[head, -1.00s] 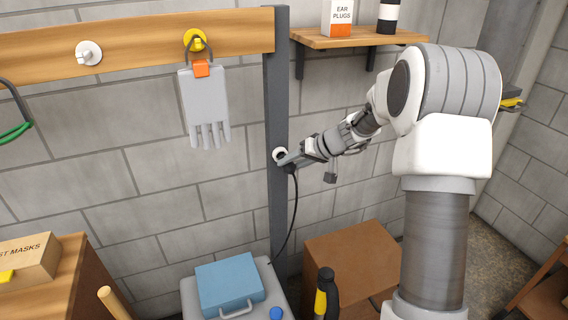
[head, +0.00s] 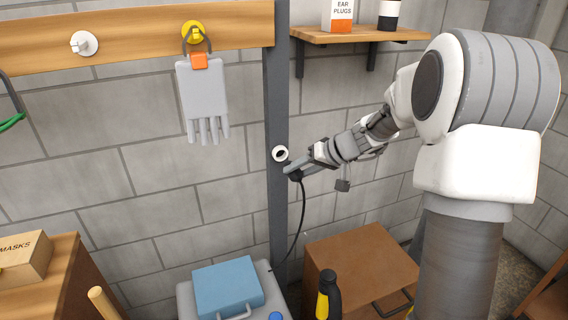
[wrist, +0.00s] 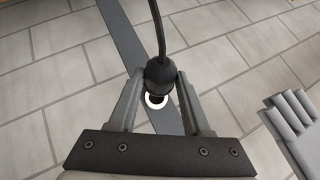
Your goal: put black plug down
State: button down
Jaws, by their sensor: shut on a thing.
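The black plug (wrist: 160,72) is between the two fingers of my gripper (wrist: 158,88) in the wrist view. In the head view the plug (head: 296,175) is small at the tip of my gripper (head: 290,170). The gripper is shut on it. A black cable (head: 303,222) runs from the plug down to the grey surface below. A white ring socket (head: 280,153) on the dark post is empty, just up and left of the gripper. It also shows behind the plug in the wrist view (wrist: 157,101).
A light grey surface (head: 187,302) with a blue case (head: 228,286) on it stands below. A brown cabinet (head: 350,252) is at its right. A grey glove (head: 203,95) hangs from a yellow peg. A shelf (head: 350,34) with ear plugs is above.

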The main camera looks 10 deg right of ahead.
aim_at(293, 177)
jog(key=r+p, duration=0.1)
jog(key=s+a+r+m+p, duration=0.1)
jog(key=r+p, duration=0.1)
jog(key=s+a+r+m+t+h+p, duration=0.1)
jog(key=r, duration=0.1)
jog(key=s+r+m+t+h+p, duration=0.1)
jog(key=s+m+h+p, duration=0.1)
jog(key=s, duration=0.4)
jog(key=shift+d+r+m+h+p, duration=0.15)
jog(key=shift+r+m+h+p, duration=0.2)
jog(key=shift+m+p, duration=0.65)
jog(key=shift+s+n+p, duration=0.1)
jog(key=shift+n+p, duration=0.2)
